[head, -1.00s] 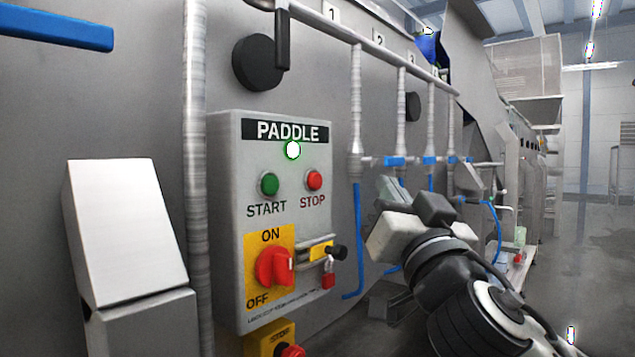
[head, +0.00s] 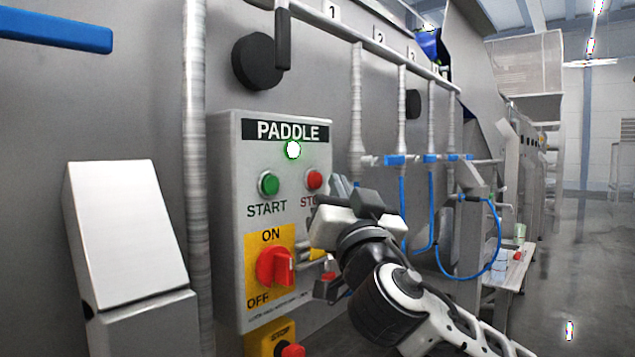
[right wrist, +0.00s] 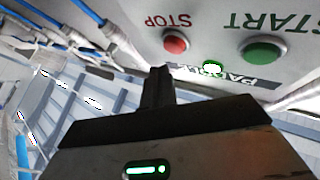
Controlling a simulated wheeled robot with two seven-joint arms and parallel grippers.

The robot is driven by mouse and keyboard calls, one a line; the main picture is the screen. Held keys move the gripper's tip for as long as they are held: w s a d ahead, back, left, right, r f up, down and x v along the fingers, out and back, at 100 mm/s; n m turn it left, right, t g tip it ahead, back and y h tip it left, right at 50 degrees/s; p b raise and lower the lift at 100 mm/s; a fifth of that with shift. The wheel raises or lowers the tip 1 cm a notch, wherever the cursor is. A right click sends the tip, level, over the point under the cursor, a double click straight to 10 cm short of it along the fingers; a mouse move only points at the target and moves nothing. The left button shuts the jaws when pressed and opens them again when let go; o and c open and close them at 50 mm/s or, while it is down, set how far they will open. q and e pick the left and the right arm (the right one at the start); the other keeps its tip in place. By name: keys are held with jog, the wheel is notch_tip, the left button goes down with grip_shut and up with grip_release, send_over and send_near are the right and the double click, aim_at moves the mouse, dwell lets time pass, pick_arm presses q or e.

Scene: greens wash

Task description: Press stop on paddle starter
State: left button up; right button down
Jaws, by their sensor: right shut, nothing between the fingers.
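The grey PADDLE starter box (head: 228,220) is on the machine wall in the head view. Its round red STOP button (head: 314,179) sits right of the green START button (head: 269,184), under a lit indicator (head: 293,150). My right gripper (head: 336,190) is shut and empty, just below and right of the STOP button, covering part of the STOP label. In the right wrist view, upside down, the closed fingertips (right wrist: 158,72) point toward the panel near the red STOP button (right wrist: 176,41), with the green START button (right wrist: 263,50) further right. I see no contact with the button. My left gripper is not in view.
A red ON/OFF rotary switch (head: 273,267) on a yellow plate is low on the box, partly beside my right gripper. Another yellow STOP station (head: 267,340) is below. Pipes with blue hoses (head: 403,215) run to the right. A light grey box (head: 125,235) stands left.

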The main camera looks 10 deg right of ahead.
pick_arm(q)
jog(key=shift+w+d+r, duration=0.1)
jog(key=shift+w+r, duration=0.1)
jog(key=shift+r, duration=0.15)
pick_arm(e)
jog(key=shift+w+a, duration=0.25)
jog(key=shift+w, duration=0.05)
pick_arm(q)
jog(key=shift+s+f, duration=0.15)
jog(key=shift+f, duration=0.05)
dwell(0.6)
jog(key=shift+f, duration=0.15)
pick_arm(e)
jog(key=shift+w, duration=0.1)
dwell(0.5)
pick_arm(q)
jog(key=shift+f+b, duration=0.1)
jog(key=shift+b, duration=0.25)
pick_arm(e)
jog(key=shift+w+a, duration=0.25)
